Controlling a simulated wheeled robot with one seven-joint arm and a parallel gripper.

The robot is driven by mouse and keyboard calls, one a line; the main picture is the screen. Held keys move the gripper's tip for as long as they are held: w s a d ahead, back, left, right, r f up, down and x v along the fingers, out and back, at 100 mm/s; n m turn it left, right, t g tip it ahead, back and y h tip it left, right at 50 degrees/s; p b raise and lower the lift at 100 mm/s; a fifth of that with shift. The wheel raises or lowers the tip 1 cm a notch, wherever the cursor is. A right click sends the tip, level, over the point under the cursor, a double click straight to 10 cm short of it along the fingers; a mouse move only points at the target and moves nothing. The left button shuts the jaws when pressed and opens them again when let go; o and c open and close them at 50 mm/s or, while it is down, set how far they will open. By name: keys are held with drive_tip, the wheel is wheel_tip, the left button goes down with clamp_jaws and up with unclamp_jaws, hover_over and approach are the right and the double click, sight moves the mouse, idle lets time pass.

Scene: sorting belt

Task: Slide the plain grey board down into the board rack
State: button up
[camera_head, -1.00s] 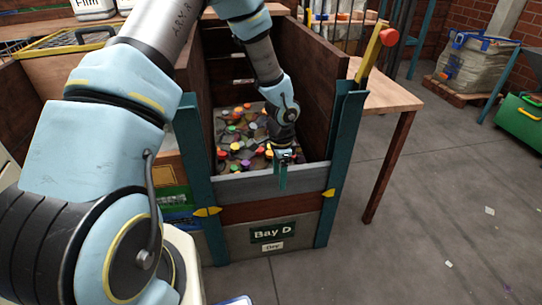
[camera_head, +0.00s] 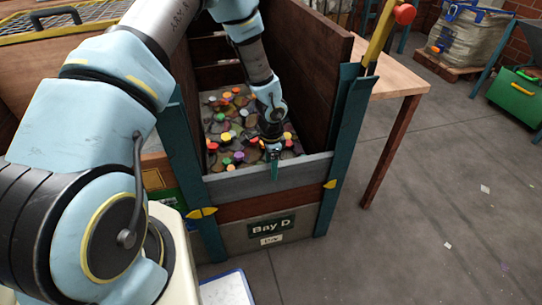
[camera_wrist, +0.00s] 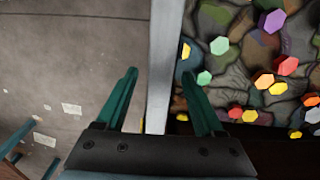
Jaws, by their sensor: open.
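The plain grey board (camera_head: 235,184) stands on edge across the front of Bay D, between two teal rack posts (camera_head: 185,165). It lies directly above a brown board (camera_head: 258,207), and no gap shows between them. Its top edge shows in the wrist view as a pale strip (camera_wrist: 161,65). My gripper (camera_head: 274,165) is at this top edge, right of its middle. In the wrist view my gripper (camera_wrist: 158,74) is open, with one finger on each side of the strip. Whether either finger touches the board cannot be told.
Behind the board, the bay holds dark lumps with several coloured caps (camera_head: 225,135). A yellow lever with a red knob (camera_head: 403,14) rises by the right post. A wooden table (camera_head: 400,80) stands to the right. The floor in front is mostly clear.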

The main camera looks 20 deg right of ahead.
sight(270, 179)
drive_tip(key=shift+f, duration=2.55)
drive_tip(key=shift+c, duration=0.2)
clamp_jaws()
drive_tip(key=c, duration=0.5)
unclamp_jaws()
drive_tip(key=shift+c, duration=0.2)
clamp_jaws()
